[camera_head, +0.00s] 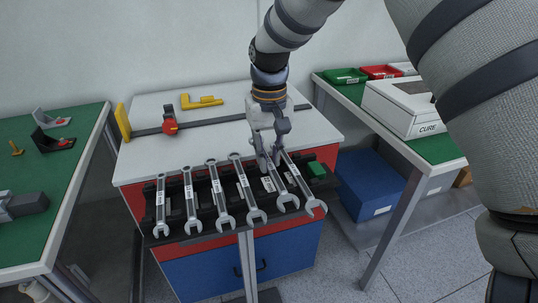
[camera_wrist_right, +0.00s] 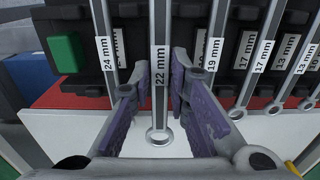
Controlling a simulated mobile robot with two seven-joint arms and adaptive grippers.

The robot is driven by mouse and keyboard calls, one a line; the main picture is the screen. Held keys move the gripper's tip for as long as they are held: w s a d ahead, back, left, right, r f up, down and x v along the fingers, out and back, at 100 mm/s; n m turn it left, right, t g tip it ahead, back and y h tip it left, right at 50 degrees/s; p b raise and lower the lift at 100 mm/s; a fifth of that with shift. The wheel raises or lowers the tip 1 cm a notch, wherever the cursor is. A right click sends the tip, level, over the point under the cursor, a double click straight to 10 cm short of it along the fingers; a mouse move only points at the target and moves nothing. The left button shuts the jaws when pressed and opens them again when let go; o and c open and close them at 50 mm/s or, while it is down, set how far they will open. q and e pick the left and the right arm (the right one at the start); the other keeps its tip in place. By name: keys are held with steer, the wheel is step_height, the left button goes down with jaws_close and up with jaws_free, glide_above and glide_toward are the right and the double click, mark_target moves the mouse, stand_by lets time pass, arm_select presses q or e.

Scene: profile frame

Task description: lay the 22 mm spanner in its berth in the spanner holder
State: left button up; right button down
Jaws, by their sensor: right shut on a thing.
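The spanner holder (camera_head: 152,222) is a black rack along the front edge of the white bench top. The 22 mm spanner (camera_head: 286,197) lies over it, second from the right, its open jaw toward me. In the right wrist view the 22 mm spanner (camera_wrist_right: 160,92) runs between the fingers, label up, ring end sticking out past them. My right gripper (camera_head: 269,163) is shut on its shaft near the ring end; the gripper also shows in the wrist view (camera_wrist_right: 160,98). The spanner hides its berth; I cannot tell whether it touches the bottom. My left gripper is out of view.
The 24 mm spanner (camera_head: 315,206) is close on the right, the 19 mm spanner (camera_head: 255,214) on the left, with more spanners beyond. A green block (camera_head: 316,170) sits at the holder's right end. A rail with a red knob (camera_head: 170,126) crosses the bench behind.

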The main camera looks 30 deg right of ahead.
mark_target(269, 162)
steer(key=shift+f, duration=1.5)
stand_by(0.4)
steer(key=c, duration=1.4)
jaws_free()
steer(key=shift+c, duration=0.2)
step_height(269, 162, up, 12)
